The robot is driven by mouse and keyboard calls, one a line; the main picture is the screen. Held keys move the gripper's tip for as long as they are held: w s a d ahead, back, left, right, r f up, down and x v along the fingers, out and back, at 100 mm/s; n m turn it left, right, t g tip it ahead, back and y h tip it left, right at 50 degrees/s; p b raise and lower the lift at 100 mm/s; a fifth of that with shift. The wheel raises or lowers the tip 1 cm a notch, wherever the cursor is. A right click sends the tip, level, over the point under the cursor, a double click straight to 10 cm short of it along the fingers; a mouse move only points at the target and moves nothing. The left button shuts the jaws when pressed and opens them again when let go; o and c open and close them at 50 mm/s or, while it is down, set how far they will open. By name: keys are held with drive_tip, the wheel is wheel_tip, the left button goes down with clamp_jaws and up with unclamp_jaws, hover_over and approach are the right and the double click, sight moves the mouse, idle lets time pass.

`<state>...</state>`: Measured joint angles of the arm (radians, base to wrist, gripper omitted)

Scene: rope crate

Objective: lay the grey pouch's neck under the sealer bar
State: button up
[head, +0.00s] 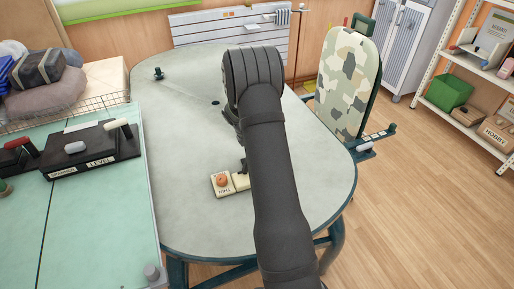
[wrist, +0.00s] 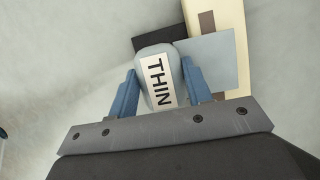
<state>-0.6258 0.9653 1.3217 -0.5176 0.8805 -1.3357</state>
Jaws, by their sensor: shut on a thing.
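The grey pouch (wrist: 147,55) is a rounded grey body with a white label reading THIN. My gripper (wrist: 160,67) has its blue fingers shut on its two sides in the wrist view. A flat pale grey piece (wrist: 212,62) lies just beyond and to the right; I cannot tell whether it belongs to the pouch. The cream sealer (wrist: 237,35) has a brown strip, with a dark piece (wrist: 160,38) to its left. In the head view the sealer (head: 221,184) shows an orange knob and a THIN marking. My arm hides the pouch and much of the sealer there.
The pale table (head: 180,130) is mostly bare around the sealer. A small dark fitting (head: 158,73) stands at its far left. A green-topped bench (head: 100,215) with a black lever box (head: 95,155) adjoins on the left.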

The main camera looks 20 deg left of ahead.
drive_tip(key=shift+f, duration=0.4)
drive_tip(key=o, duration=1.3)
drive_tip(key=v, duration=1.7)
drive_tip(key=shift+s+a+r, duration=0.1)
drive_tip(key=shift+a, duration=0.1)
